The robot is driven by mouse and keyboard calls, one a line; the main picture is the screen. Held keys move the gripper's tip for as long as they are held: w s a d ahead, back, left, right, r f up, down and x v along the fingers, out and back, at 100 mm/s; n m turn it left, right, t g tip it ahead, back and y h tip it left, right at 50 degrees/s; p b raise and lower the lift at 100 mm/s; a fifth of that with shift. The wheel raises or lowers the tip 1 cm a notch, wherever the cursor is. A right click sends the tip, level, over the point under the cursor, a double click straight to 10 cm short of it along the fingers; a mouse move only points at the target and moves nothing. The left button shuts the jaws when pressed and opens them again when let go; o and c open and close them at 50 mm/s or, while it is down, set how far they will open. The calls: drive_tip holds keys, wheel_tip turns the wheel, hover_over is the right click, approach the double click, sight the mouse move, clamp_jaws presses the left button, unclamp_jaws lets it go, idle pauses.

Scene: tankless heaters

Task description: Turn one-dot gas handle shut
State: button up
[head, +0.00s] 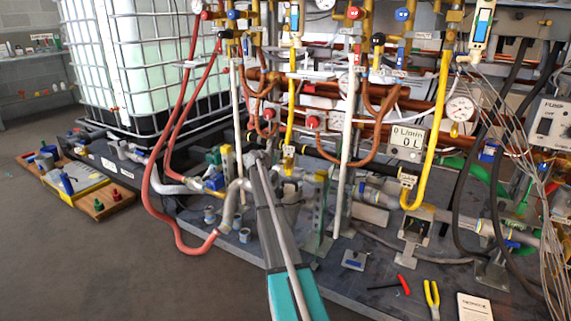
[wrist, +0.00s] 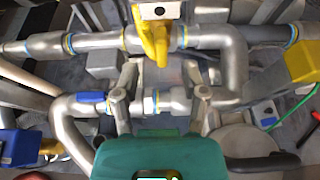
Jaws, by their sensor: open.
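The one-dot gas handle (wrist: 155,45) is yellow, sits on the grey horizontal pipe and shows near the top of the wrist view. No contact with the handle shows. In the head view, my teal and grey arm (head: 289,290) reaches up from the bottom toward the pipes. Which yellow fitting there carries one dot is too small to tell.
Grey pipe bends (wrist: 235,60) stand close to my right finger. A lower pipe with a blue handle (wrist: 92,98) runs by my left finger. In the head view, a red hose (head: 150,200) and yellow hose (head: 440,110) flank the area.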

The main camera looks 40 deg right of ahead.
sight(285, 158)
drive_tip(key=shift+b+x, duration=1.1)
drive_tip(key=shift+x, duration=2.35)
drive_tip(key=shift+f, duration=0.1)
clamp_jaws()
drive_tip(key=shift+d, duration=0.15)
